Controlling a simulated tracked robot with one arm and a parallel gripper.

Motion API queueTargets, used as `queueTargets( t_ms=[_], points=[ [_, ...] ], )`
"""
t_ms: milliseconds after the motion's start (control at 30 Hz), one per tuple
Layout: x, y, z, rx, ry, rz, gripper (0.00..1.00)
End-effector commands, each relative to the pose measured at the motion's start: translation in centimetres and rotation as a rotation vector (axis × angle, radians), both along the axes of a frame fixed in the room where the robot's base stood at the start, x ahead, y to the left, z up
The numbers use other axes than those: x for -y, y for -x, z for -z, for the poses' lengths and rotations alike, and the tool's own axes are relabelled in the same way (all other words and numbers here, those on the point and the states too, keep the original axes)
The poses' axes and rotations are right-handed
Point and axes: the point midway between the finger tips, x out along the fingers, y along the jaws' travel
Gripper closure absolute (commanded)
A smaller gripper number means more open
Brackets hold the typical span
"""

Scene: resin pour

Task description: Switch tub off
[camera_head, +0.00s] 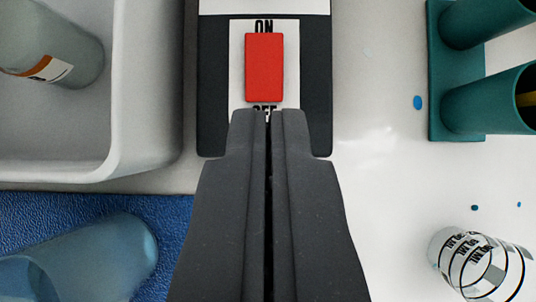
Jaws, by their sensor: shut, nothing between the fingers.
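A dark switch box (215,80) with a white label plate carries a red rectangular rocker (265,67) at the top middle. "ON" is printed above the rocker and "OFF" below it, the latter partly hidden by my fingertips. My gripper (269,115) is shut and empty, with its tips just below the rocker in the picture, over the "OFF" print. I cannot tell whether the tips touch the box. A pale grey tub (146,90) stands left of the switch box, with a clear bottle (50,42) with an orange and white label lying in it.
A teal tube holder (440,85) stands at the upper right. A clear graduated cup (480,265) is at the lower right. A blue mat (50,210) with a translucent bluish vessel (90,260) is at the lower left. Small blue drops dot the white surface (375,190).

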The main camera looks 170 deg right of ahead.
Motion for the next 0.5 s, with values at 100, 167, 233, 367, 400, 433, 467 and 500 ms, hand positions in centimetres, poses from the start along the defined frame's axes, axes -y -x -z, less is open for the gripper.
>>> queueTargets(
  t_ms=[100,167,233,367,400,433,467,500],
  points=[
    [0.5,1.4,-1.4,0.004,0.000,0.001,1.00],
    [0.8,2.0,-1.9,0.005,0.001,0.002,1.00],
    [1.0,2.7,-2.3,0.003,0.001,0.001,1.00],
    [1.3,3.8,-3.1,0.001,0.000,0.001,1.00],
    [1.3,4.0,-3.3,0.001,0.000,0.001,1.00],
    [1.4,4.2,-3.4,0.001,0.000,0.000,1.00],
    [1.4,4.3,-3.5,0.001,0.000,-0.001,1.00],
    [1.4,4.5,-3.6,0.001,0.000,-0.001,1.00]
  ],
)
